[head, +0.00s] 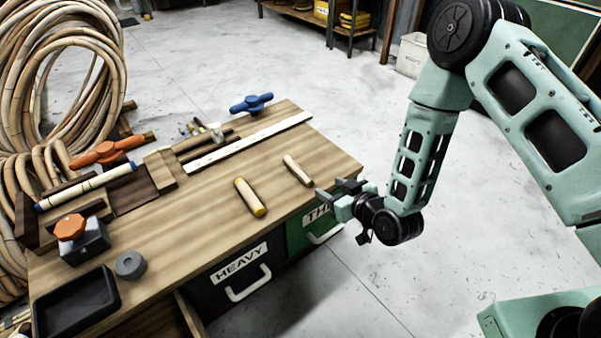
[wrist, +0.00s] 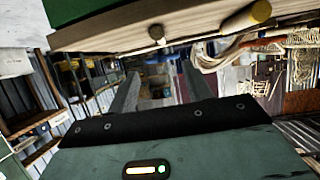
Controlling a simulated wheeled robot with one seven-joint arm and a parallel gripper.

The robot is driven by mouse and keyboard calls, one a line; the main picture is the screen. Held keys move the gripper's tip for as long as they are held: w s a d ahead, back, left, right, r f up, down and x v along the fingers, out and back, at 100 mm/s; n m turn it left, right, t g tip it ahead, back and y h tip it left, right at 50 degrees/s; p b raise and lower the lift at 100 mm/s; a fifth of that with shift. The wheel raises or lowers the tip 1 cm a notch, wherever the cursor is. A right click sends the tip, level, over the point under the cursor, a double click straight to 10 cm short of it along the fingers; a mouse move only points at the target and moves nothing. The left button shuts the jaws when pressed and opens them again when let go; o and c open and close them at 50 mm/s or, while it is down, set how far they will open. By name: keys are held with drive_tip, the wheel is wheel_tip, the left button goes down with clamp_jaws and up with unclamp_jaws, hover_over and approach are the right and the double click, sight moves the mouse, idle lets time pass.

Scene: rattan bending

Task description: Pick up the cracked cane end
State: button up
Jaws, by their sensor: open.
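Two short cane pieces lie apart on the workbench (head: 215,210). I cannot make out a crack on either. My gripper (head: 330,189) is open and empty, just off the bench's right edge, to the right of the plain cane. In the wrist view my gripper (wrist: 158,88) has its fingers apart with nothing between them. There the bench edge crosses the top, with the yellow-ended cane (wrist: 261,12) and a small pale cane end (wrist: 156,32).
A longer blue-marked cane (head: 85,187) lies in wooden blocks at the left. Labelled drawers (head: 240,273) have protruding handles.

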drive_tip(key=b, duration=0.3)
approach(302, 172)
drive_tip(key=x, duration=0.5)
drive_tip(key=shift+s+f, duration=0.1)
drive_tip(key=shift+b+x, duration=1.1)
drive_tip(key=shift+x, duration=1.9)
drive_tip(key=c, duration=1.1)
